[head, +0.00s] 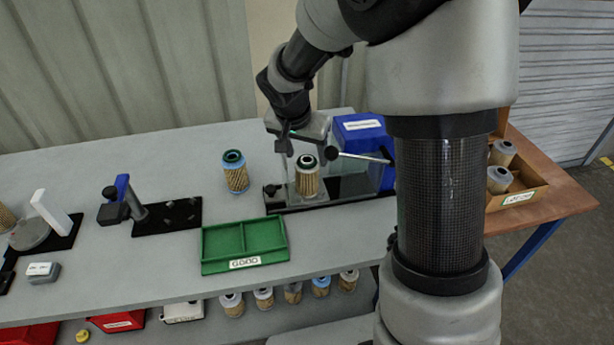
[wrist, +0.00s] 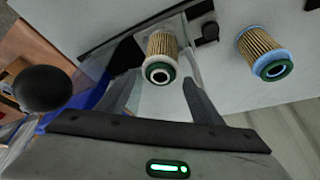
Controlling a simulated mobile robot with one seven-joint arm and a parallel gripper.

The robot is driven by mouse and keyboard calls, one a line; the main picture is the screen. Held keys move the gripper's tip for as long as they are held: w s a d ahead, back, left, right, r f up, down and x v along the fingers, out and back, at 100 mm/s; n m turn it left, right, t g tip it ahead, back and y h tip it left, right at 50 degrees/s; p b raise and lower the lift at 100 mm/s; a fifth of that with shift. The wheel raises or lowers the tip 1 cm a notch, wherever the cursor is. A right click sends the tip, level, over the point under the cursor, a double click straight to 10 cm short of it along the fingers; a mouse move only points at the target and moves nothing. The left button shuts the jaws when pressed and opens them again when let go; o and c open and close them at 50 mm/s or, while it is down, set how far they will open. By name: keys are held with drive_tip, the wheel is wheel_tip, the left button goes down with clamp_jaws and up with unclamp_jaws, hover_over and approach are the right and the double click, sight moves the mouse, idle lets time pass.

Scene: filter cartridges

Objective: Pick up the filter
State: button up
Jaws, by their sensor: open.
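A tan pleated filter with a dark green end cap (head: 307,182) stands upright in a clear-walled fixture on the grey bench; it also shows in the wrist view (wrist: 161,56). My gripper (head: 304,140) is above this filter, pointing down. In the wrist view my gripper (wrist: 162,88) is open, with one finger on each side of the filter in the picture; I cannot tell whether they touch it. A second filter with a green cap and blue band (head: 235,174) stands on the bench left of the fixture, also in the wrist view (wrist: 264,54).
A lever with a black ball knob (head: 332,153) sticks out beside the fixture. A blue bin (head: 362,133) stands behind it. An empty green tray (head: 222,240) lies in front. A black-based device (head: 168,217) stands left. More filters sit in a box (head: 518,197) at right.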

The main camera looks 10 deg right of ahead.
drive_tip(key=c, duration=1.5)
drive_tip(key=shift+r, duration=0.1)
